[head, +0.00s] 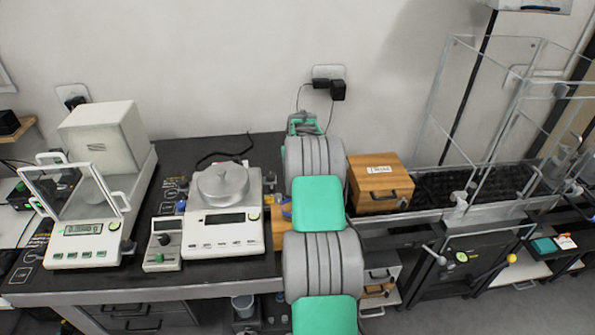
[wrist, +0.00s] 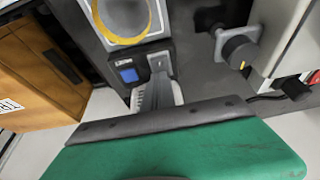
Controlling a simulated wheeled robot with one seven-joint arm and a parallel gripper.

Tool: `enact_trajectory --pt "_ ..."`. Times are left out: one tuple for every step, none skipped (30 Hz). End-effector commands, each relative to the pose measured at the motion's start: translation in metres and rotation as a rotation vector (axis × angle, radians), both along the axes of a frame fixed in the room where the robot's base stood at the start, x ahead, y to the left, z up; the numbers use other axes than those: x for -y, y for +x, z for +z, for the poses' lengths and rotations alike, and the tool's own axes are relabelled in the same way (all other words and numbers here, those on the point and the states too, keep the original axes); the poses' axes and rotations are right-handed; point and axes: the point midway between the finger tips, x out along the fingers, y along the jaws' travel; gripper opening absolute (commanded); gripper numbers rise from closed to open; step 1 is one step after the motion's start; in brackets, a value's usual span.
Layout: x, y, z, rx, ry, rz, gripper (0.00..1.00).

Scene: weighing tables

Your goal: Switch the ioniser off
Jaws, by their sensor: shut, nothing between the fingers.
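In the wrist view, a dark grey unit with a yellow-ringed round face, seemingly the ioniser (wrist: 85,20), stands at the top. At its near edge are a blue square (wrist: 128,75) and a small light grey switch plate (wrist: 157,62). My gripper (wrist: 160,82) is shut and empty, its fingertips right at the switch plate. They partly cover it; I cannot tell whether they touch it or which way the switch is set. In the head view my arm hides my gripper and most of this unit.
A wooden box (head: 379,180) with a handle stands close to the right of my arm. A balance (head: 222,225) with a lidded pan stands close on the left. A small knobbed unit (head: 163,245) and a balance with a white frame (head: 85,230) stand farther left.

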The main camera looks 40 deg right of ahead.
Motion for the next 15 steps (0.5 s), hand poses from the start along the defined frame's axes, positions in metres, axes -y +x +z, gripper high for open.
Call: enact_trajectory --pt "-0.003 -0.003 -0.005 -0.006 0.005 0.001 0.0" --pt "-0.004 -0.004 -0.006 -0.007 0.006 0.001 0.0" --pt "-0.005 -0.005 -0.006 -0.008 0.006 0.001 0.0" --pt "-0.006 -0.007 -0.006 -0.008 0.007 0.002 0.0" --pt "-0.007 -0.008 -0.007 -0.009 0.008 0.002 0.0" --pt "-0.008 -0.011 -0.007 -0.011 0.01 0.001 0.0" --pt "-0.009 -0.012 -0.007 -0.011 0.01 0.001 0.0" --pt "-0.01 -0.013 -0.007 -0.011 0.01 0.001 0.0" --pt "-0.011 -0.015 -0.008 -0.012 0.011 0.001 0.0" --pt "-0.012 -0.016 -0.008 -0.013 0.011 0.001 0.0" --pt "-0.012 -0.016 -0.008 -0.013 0.011 0.001 0.0" --pt "-0.012 -0.017 -0.009 -0.013 0.011 0.001 0.0" --pt "-0.012 -0.017 -0.009 -0.014 0.012 0.001 0.0" --pt "-0.013 -0.017 -0.009 -0.014 0.012 0.001 0.0" --pt "-0.012 -0.017 -0.009 -0.014 0.012 0.001 0.0"
